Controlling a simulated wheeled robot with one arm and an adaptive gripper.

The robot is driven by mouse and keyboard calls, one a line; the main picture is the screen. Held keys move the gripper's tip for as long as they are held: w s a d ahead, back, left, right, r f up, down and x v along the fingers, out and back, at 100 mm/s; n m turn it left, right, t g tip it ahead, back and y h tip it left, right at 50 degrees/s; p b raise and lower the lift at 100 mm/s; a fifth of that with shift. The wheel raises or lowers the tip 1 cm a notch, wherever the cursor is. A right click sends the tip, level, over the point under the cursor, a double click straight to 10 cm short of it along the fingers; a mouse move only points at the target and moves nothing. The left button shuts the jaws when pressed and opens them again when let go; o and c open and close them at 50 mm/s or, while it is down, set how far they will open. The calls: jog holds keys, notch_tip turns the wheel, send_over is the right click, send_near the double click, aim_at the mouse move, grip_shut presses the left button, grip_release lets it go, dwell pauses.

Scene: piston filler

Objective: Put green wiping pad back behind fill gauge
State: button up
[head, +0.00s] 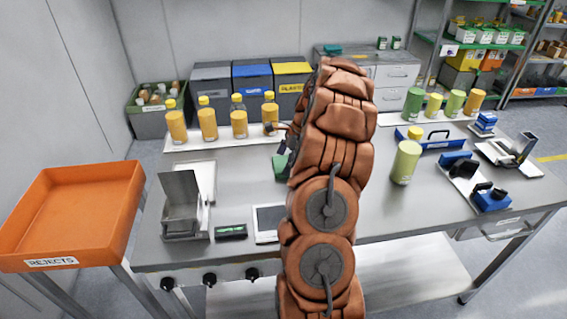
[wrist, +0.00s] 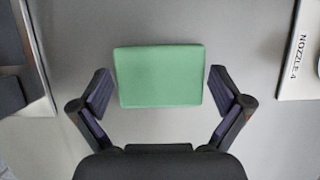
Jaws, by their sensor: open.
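The green wiping pad (wrist: 160,76) is a flat green block. In the wrist view it lies between the two fingers of my open gripper (wrist: 160,92), with a gap on each side. In the head view a green patch of the pad (head: 281,167) shows just left of my arm, over the steel table. My arm hides much of that area. I cannot pick out the fill gauge for certain in either view.
A white board marked NOZZLE 4 (wrist: 302,55) is right of the gripper. Filled yellow bottles (head: 208,124) stand along the table's back left. A scale-like device (head: 268,222) and a metal box (head: 182,205) are nearer the front. An orange rejects tray (head: 75,205) is at left.

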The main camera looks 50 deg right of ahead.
jog(key=b+v, duration=0.2)
jog(key=v, duration=1)
jog(key=s+a+r+n+g, duration=0.15)
jog(key=a+n, duration=0.45)
jog(key=a, duration=0.9)
jog(key=s+a+r+n+g, duration=0.1)
jog(key=s+a+r+n, duration=0.15)
jog(key=a+n, duration=0.8)
jog(key=s+a+f+n+g+h, duration=0.1)
jog(key=s+a+n, duration=0.3)
jog(key=s+a, duration=0.4)
jog(key=s+a+f+n+g+h, duration=0.1)
jog(key=s+a+f+n, duration=0.3)
jog(key=s, duration=1.1)
jog(key=a+n+h, duration=0.1)
jog(key=a, duration=0.2)
jog(key=shift+a+f+h, duration=0.25)
jog(key=shift+a+h, duration=0.05)
jog(key=shift+a, duration=0.1)
jog(key=shift+s+r, duration=0.1)
jog(key=shift+r, duration=0.05)
